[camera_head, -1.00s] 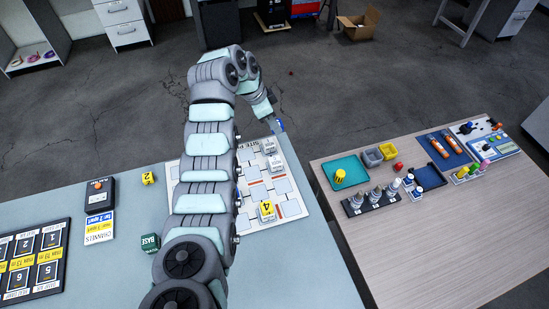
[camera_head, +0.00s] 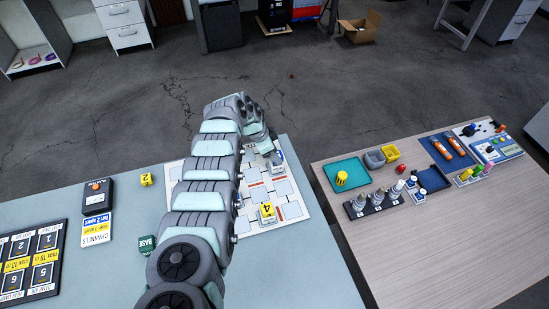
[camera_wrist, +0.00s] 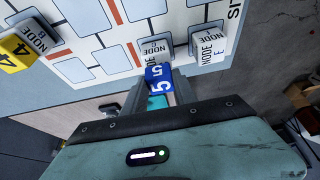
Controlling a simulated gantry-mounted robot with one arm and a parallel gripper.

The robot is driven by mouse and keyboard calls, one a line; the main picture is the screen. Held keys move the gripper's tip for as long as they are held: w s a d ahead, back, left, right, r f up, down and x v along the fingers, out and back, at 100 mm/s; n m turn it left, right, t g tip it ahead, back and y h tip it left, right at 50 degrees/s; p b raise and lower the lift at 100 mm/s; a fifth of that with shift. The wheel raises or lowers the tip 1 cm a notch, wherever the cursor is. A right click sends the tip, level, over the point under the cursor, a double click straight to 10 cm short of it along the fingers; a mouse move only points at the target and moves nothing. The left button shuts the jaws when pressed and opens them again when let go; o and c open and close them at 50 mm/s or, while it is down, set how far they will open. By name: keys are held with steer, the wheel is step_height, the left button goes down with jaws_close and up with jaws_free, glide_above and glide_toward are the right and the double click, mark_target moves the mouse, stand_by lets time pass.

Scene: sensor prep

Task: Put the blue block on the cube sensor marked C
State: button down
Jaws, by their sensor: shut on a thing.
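My gripper (camera_wrist: 155,92) is shut on the blue block (camera_wrist: 158,76), which is marked 5. The block's near edge overlaps the lower edge of a grey cube sensor (camera_wrist: 155,48) in the wrist view; its letter is partly covered, and I cannot tell whether the block touches it. To its right stands the sensor marked E (camera_wrist: 208,42). At the left, the sensor marked B (camera_wrist: 38,32) bears a yellow block marked 4 (camera_wrist: 14,54). In the head view my gripper (camera_head: 277,157) is low over the white site board (camera_head: 297,207), and the arm hides part of the board.
A yellow block marked 2 (camera_head: 146,179) and a green BASE block (camera_head: 147,244) stand on the blue table (camera_head: 120,270). A black numbered tray (camera_head: 30,262) lies at the left. The wooden side table (camera_head: 420,260) holds other parts, beyond a gap.

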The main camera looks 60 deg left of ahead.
steer(key=shift+f, duration=0.6)
steer(key=shift+f, duration=0.2)
steer(key=c, duration=1)
jaws_free()
steer(key=shift+r, duration=0.1)
steer(key=p+v, duration=0.4)
steer(key=shift+w+r, duration=0.1)
steer(key=v, duration=0.8)
